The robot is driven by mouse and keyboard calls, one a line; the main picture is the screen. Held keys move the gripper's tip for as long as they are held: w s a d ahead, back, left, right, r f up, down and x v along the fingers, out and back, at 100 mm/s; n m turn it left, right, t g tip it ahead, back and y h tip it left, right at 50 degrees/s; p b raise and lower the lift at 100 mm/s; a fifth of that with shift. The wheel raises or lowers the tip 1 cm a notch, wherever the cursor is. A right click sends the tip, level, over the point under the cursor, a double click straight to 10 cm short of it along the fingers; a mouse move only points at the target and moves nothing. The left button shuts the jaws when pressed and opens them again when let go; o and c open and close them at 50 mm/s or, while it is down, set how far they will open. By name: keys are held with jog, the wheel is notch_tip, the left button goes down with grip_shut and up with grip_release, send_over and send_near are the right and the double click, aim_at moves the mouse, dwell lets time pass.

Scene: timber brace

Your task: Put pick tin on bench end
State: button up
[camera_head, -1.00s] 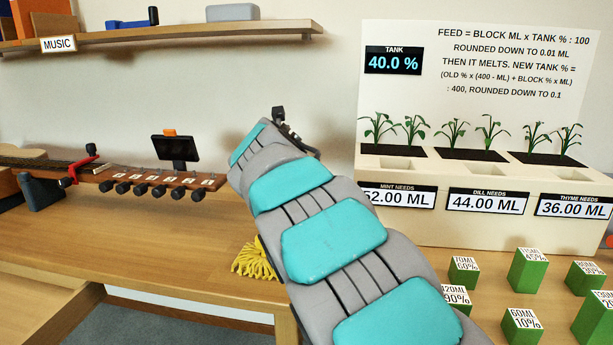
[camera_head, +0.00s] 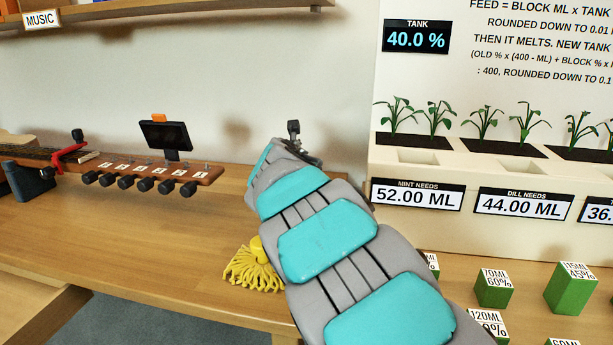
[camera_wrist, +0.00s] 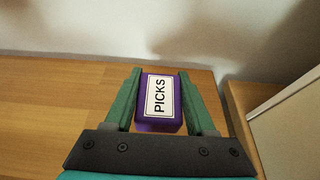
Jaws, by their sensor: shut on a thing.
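The pick tin (camera_wrist: 160,126) is purple with a white label reading PICKS. In the wrist view it sits between the two green fingers of my gripper (camera_wrist: 160,78), which is shut on it. The wooden bench top (camera_wrist: 55,110) lies below and behind the tin, and its right end shows just past my right finger. I cannot tell whether the tin touches the wood.
A guitar headstock (camera_head: 150,172) with a black clip-on tuner (camera_head: 165,135) lies at the bench's left. A yellow stringy thing (camera_head: 255,268) is at the front edge. Right of my arm stand a pale planter (camera_head: 480,170) and several green blocks (camera_head: 494,288). Bench between headstock and arm is clear.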

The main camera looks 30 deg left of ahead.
jog(key=shift+f, duration=1.1)
jog(key=shift+f, duration=0.1)
jog(key=o, duration=1.4)
jog(key=shift+c, duration=0.2)
jog(key=shift+s+r, duration=0.2)
jog(key=shift+r, duration=0.05)
jog(key=v, duration=1.1)
jog(key=shift+s+d+r, duration=0.1)
jog(key=shift+s, duration=0.2)
